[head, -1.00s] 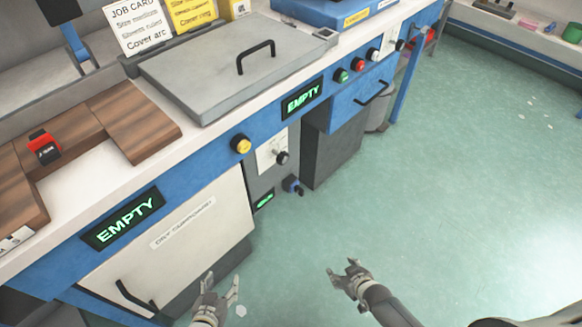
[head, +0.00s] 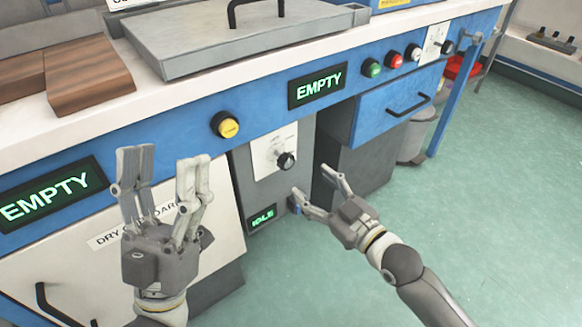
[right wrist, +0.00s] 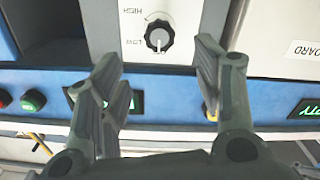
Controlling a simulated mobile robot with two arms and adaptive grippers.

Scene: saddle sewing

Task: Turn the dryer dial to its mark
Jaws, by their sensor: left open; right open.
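The dryer dial (head: 286,160) is a dark round knob on a white plate (head: 262,150) in the grey panel under the worktop. In the right wrist view the dial (right wrist: 160,36) shows between and beyond my fingertips, beside the words HIGH and LOW. A light pointer line on it points down in that picture; I cannot make out the target mark. My right gripper (head: 312,181) is open and empty, below and right of the dial, apart from it. My left gripper (head: 165,165) is open and empty, in front of the cupboard door, left of the dial.
A green IDLE display (head: 264,217) sits below the dial, and a yellow button (head: 226,125) up to its left. An EMPTY display (head: 317,87) is above. The blue drawer (head: 395,105) stands out on the right. The green floor (head: 500,200) is clear.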

